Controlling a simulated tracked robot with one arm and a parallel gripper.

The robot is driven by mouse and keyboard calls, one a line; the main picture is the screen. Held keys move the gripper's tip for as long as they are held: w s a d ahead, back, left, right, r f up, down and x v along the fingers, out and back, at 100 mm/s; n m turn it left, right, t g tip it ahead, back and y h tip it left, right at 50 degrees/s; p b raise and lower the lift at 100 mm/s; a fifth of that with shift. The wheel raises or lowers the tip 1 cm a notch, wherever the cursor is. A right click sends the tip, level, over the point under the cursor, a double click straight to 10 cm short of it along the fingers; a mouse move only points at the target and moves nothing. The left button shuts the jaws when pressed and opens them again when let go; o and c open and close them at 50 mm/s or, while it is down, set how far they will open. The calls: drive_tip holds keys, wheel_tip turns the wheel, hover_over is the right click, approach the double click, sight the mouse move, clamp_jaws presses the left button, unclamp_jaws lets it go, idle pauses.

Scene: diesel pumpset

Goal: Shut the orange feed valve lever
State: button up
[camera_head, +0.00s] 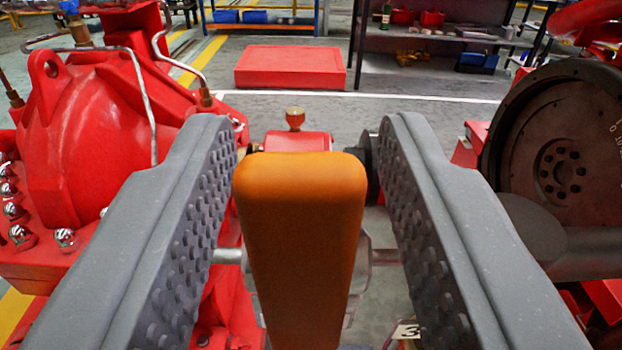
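The orange feed valve lever (300,240) stands in the centre of the view, its broad rounded end toward me. My gripper (305,150) is open, with one grey studded finger on each side of the lever. A gap shows between the lever and the right finger. On the left the lever's upper edge lies very near the finger in the picture, and I cannot tell whether they touch. The lever's lower end runs out of the bottom of the frame, and its pivot is hidden.
A red pump housing (85,140) with bolts and a bent metal pipe (140,90) stands close on the left. A large dark flywheel (560,150) stands on the right. A red block (291,67) lies on the floor behind, with shelving (440,40) beyond. Grey floor shows between.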

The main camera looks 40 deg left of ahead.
drive_tip(key=b+v, duration=0.1)
drive_tip(key=v, duration=1.2)
drive_tip(key=shift+s+d+b, duration=0.2)
drive_tip(key=shift+d+b, duration=0.1)
drive_tip(key=shift+d, duration=0.05)
